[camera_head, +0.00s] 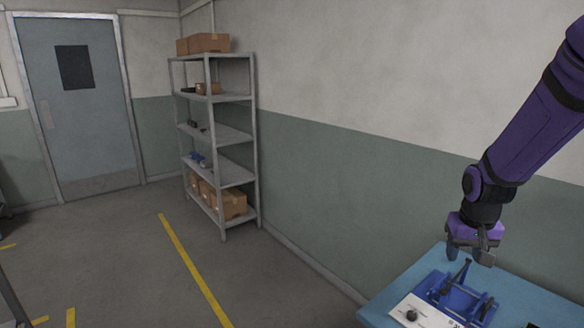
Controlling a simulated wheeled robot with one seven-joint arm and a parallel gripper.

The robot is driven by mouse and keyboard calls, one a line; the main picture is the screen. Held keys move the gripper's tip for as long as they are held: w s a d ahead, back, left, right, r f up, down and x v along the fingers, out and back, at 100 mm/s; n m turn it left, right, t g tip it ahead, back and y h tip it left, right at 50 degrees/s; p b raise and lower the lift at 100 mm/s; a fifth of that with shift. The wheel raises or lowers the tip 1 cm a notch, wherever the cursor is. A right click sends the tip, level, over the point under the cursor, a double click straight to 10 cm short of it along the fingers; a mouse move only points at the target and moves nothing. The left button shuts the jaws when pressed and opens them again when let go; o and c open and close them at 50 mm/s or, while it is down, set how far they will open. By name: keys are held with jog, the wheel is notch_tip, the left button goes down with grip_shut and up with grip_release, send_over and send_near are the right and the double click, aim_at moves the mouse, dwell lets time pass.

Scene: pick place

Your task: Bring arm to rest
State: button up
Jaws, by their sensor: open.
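My arm is purple with black joints and reaches down from the upper right. My gripper (468,257) is at its lower end, above the back part of a blue table (527,285). It is open, and I see nothing held between its fingers. A blue fixture (455,292) with dark upright parts stands on the table just below the gripper. I cannot tell whether the fingers touch it. A white plate (421,314) with a dark round knob (411,315) lies in front of the fixture.
The wall (340,170) runs close behind the table. A grey metal shelf (234,140) with cardboard boxes stands in the far corner, left of the table. A closed grey door (90,130) is at the far left. The floor (130,260) with yellow lines is mostly free.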

jog(key=s+a+r+n+t, duration=0.1)
jog(key=s+a+r, duration=0.3)
jog(key=s+r, duration=0.5)
jog(key=s+a+r+n+t, duration=0.1)
jog(key=s+a+r+t, duration=0.1)
jog(key=s+r, duration=0.8)
jog(key=s+a, duration=0.1)
jog(key=s, duration=0.2)
jog(key=shift+a+r+t+y, duration=0.25)
jog(key=shift+a+t+y, duration=0.05)
jog(key=shift+a+y, duration=0.1)
